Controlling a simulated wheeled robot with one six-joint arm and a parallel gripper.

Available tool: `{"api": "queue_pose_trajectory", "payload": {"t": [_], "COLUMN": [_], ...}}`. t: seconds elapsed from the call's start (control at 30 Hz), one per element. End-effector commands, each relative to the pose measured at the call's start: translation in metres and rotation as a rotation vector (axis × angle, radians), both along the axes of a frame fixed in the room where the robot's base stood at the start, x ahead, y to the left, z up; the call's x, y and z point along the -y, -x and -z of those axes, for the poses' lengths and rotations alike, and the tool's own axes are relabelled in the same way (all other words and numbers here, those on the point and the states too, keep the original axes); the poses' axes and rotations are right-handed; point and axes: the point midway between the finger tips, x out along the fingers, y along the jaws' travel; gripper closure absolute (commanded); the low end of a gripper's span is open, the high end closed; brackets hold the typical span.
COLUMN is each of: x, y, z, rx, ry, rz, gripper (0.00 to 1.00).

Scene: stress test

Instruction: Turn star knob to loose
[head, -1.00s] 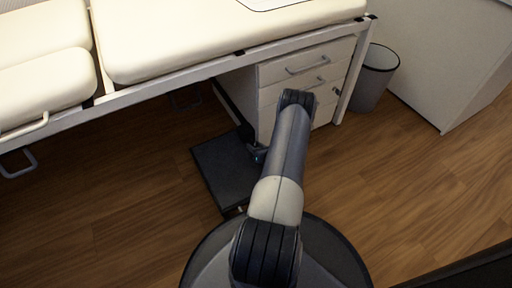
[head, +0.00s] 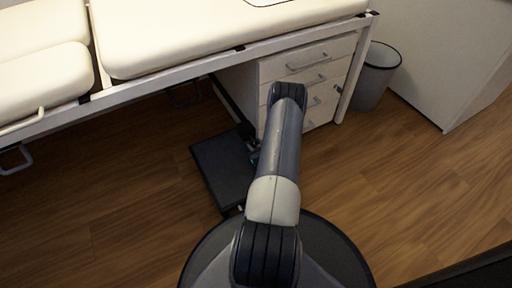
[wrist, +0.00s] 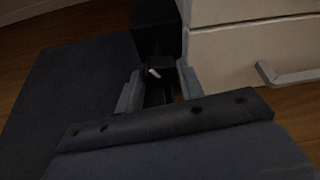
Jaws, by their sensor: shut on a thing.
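In the wrist view, the two grey fingers of my gripper (wrist: 158,88) stand on either side of a small dark part, which I take to be the star knob (wrist: 155,62). A short pale mark shows on it. The fingers are shut on this knob; its star shape and the mark's exact setting are too dark to make out. A black block (wrist: 155,14) stands just beyond the knob. In the head view, my arm hides most of the gripper and the knob.
A dark flat plate (head: 220,170) lies low beside the white drawer cabinet (head: 325,75). A drawer handle (wrist: 288,74) is close at right. The cream couch (head: 170,35) with its white frame overhangs the back. A grey bin (head: 374,80) stands right. Wood floor is clear at right.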

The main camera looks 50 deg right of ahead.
Motion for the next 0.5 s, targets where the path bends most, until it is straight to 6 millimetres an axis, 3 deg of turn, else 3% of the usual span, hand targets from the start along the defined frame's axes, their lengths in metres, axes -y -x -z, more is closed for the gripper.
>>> {"api": "queue_pose_trajectory", "payload": {"t": [0.5], "x": [-0.0015], "y": [-0.0011], "z": [0.0005], "rx": [-0.089], "ry": [0.285], "rz": [-0.002], "gripper": [0.87]}}
